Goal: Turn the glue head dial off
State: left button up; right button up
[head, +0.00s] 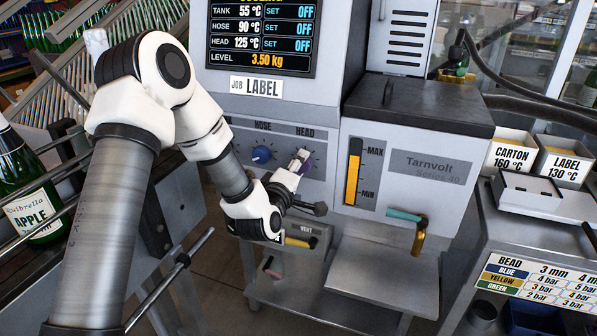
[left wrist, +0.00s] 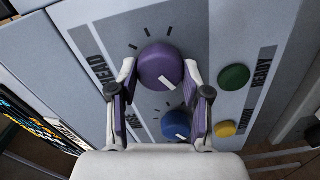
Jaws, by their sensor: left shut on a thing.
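The purple head dial (left wrist: 158,65) is on the machine's grey front panel, under the word HEAD. In the left wrist view its white pointer mark faces down and to the right. My left gripper (left wrist: 159,70) has a finger on either side of the dial and is shut on it. In the head view my left gripper (head: 299,164) covers part of the dial. The display (head: 263,33) above shows HEAD 125 °C with SET OFF; tank and hose also read OFF. My right gripper is in neither view.
The blue hose dial (head: 261,154) is left of the head dial. In the wrist view, green (left wrist: 234,77) and yellow (left wrist: 224,129) buttons are to the right. The glue tank (head: 407,165) with its brass tap (head: 420,236) stands right of the panel. A green bottle (head: 25,185) is at far left.

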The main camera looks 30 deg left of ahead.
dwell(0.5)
pick_arm(q)
jog(key=o, duration=1.2)
jog(key=shift+c, duration=0.2)
jog(key=shift+s, duration=0.1)
jog(key=v, duration=0.7)
jog(key=shift+s+f, duration=0.1)
jog(key=shift+s, duration=0.05)
